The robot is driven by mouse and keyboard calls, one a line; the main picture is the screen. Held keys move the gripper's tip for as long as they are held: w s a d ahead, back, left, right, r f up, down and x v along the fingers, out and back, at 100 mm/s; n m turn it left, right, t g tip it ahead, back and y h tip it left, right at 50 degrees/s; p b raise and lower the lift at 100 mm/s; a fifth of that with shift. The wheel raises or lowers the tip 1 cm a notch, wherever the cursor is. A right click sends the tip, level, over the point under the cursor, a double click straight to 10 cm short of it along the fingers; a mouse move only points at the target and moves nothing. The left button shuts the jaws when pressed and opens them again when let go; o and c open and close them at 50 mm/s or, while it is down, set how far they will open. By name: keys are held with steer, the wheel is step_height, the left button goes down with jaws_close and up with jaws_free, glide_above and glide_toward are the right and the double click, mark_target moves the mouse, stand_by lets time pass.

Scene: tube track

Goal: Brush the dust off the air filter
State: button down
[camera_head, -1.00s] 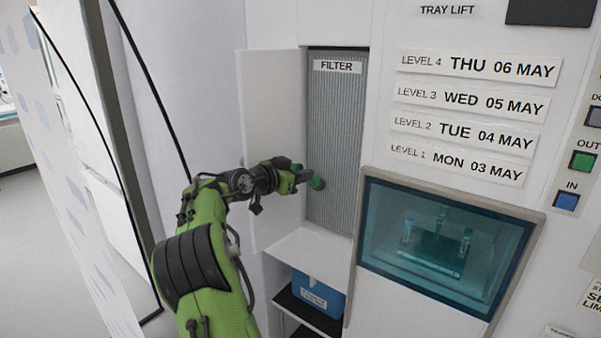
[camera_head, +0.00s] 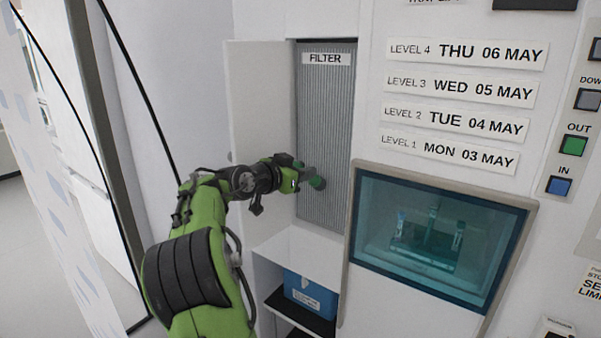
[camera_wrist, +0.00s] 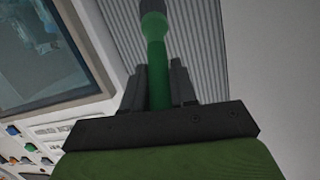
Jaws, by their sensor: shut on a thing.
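The air filter (camera_head: 327,120) is a tall grey ribbed panel under a "FILTER" label, inside an open cabinet. Its ribs also show behind the brush in the wrist view (camera_wrist: 207,40). My gripper (camera_head: 297,176) is shut on a green brush (camera_head: 317,183), in front of the lower half of the filter. In the wrist view the brush's green handle (camera_wrist: 157,60) stands between the two dark fingers, its darker head at the top edge. The head is at or very near the ribs; I cannot tell if it touches. I cannot make out dust.
A blue box (camera_head: 311,292) sits on a shelf below the filter. To the right is a glass window (camera_head: 440,232) with a tube rack behind it, under several level labels, and buttons (camera_head: 573,145).

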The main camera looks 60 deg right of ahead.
steer(key=f+b+v, duration=0.1)
steer(key=b+v, duration=0.1)
steer(key=v, duration=0.6)
steer(key=shift+s+a+f+b, duration=0.2)
steer(key=shift+a+f+b, duration=0.15)
steer(key=shift+a, duration=0.2)
